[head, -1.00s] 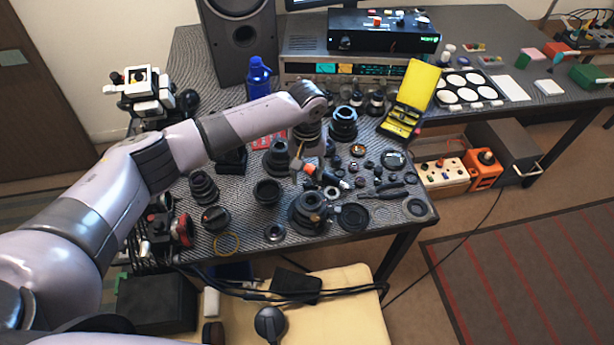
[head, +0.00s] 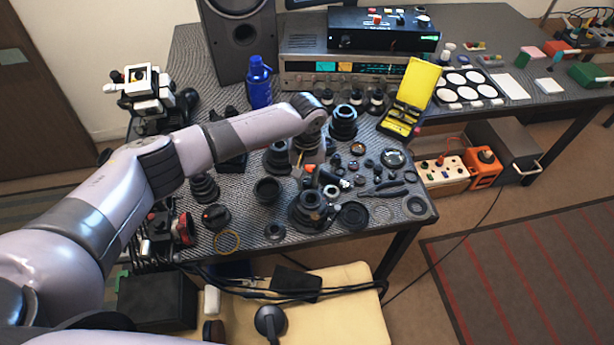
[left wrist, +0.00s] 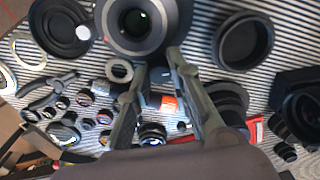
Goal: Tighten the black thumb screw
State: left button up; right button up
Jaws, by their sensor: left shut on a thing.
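My left gripper (head: 309,178) comes down over the table from above, just behind a black lens barrel (head: 308,207) near the front edge. In the left wrist view the two fingers (left wrist: 158,68) stand beside the rim of the same barrel (left wrist: 136,22). A small dark piece, apparently the black thumb screw (left wrist: 160,76), lies between the fingertips, and the gripper is shut on it. The fingers hide much of it, and its thread and how deep it sits cannot be made out. My right gripper is not in view.
Several rings and small parts lie to the right of the barrel, with a flat black ring (head: 353,216) close by. An open black cup (head: 267,190) stands left of it. A blue bottle (head: 259,82) and a yellow case (head: 411,98) stand farther back. Cables hang along the front edge.

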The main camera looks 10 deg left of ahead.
pick_arm(q)
jog(key=shift+c, duration=1.2)
grip_shut()
jog(key=shift+r+m+p, duration=0.1)
jog(key=shift+m+p, duration=0.75)
jog(key=shift+m, duration=0.45)
jog(key=m+p, duration=0.1)
jog(key=m, duration=0.3)
jog(key=shift+m+p, duration=0.3)
jog(key=shift+m, duration=0.2)
jog(key=shift+w, duration=0.1)
jog(key=o, duration=0.9)
grip_release()
